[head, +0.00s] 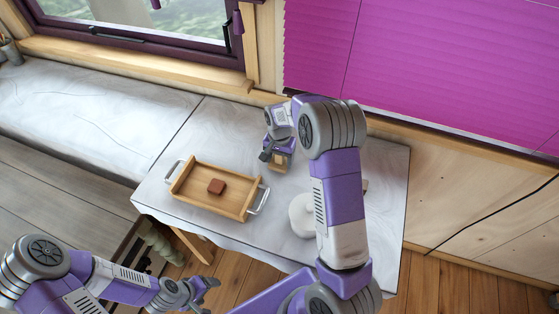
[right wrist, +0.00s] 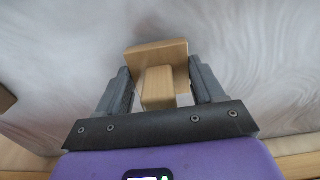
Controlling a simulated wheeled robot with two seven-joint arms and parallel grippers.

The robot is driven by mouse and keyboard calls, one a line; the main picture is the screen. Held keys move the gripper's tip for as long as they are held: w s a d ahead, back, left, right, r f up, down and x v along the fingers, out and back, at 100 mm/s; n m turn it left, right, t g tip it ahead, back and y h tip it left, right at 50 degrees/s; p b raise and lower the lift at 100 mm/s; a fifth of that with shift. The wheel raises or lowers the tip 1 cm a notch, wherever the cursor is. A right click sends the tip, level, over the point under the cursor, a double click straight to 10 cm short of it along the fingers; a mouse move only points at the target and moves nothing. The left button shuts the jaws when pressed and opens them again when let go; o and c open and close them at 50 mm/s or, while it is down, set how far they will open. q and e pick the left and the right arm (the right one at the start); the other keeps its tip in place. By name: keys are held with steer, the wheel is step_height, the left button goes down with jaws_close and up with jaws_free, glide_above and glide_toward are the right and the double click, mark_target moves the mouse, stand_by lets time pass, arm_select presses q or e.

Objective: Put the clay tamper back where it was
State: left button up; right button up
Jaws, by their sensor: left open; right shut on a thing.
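The clay tamper (head: 279,161), a pale wooden block with a narrower wooden grip, is held in my right gripper (head: 273,152) over the back part of the cloth-covered table (head: 235,125). In the right wrist view the tamper (right wrist: 157,58) sits between the two dark fingers of the gripper (right wrist: 160,88), its wider block out past the fingertips. Whether its far end touches the table cannot be told. My left gripper (head: 196,291) is open and empty, low at the front, below the table's front edge.
A white rounded object (head: 301,216) is partly hidden behind my right arm. A window and a purple blind (head: 430,60) are behind the table.

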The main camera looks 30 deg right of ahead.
steer(key=shift+w+f, duration=0.1)
steer(key=shift+f, duration=0.45)
steer(key=shift+f, duration=0.1)
steer(key=o, duration=1)
steer(key=shift+o, duration=0.2)
step_height(320, 180, up, 12)
steer(key=shift+r+p, duration=0.2)
steer(key=shift+p, duration=0.3)
